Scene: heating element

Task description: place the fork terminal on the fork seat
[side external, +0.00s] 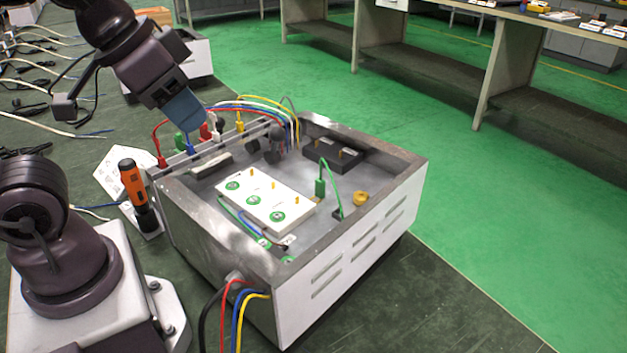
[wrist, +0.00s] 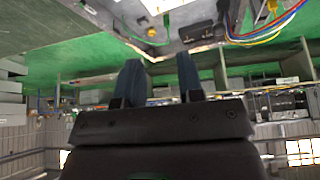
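My gripper (side external: 188,118) has blue fingers and is raised above the left rear edge of the open grey box. In the wrist view its fingers (wrist: 158,72) stand apart with nothing between them. A green-sleeved terminal (side external: 320,187) on a green wire stands inside the box, beside the right end of a white block (side external: 264,199). The block carries brass posts and green-ringed spots. Coloured plugs, including a red one (side external: 161,162) and a yellow one (side external: 240,126), stand along the left rear edge. I cannot tell for sure which piece is the fork terminal or the fork seat.
The box (side external: 293,268) has raised walls. Inside are a black block (side external: 332,152), a yellow knob (side external: 361,198) and loose wires. An orange-handled screwdriver (side external: 132,183) stands upright left of the box. Coloured cables leave the front wall. The space above the box is mostly free.

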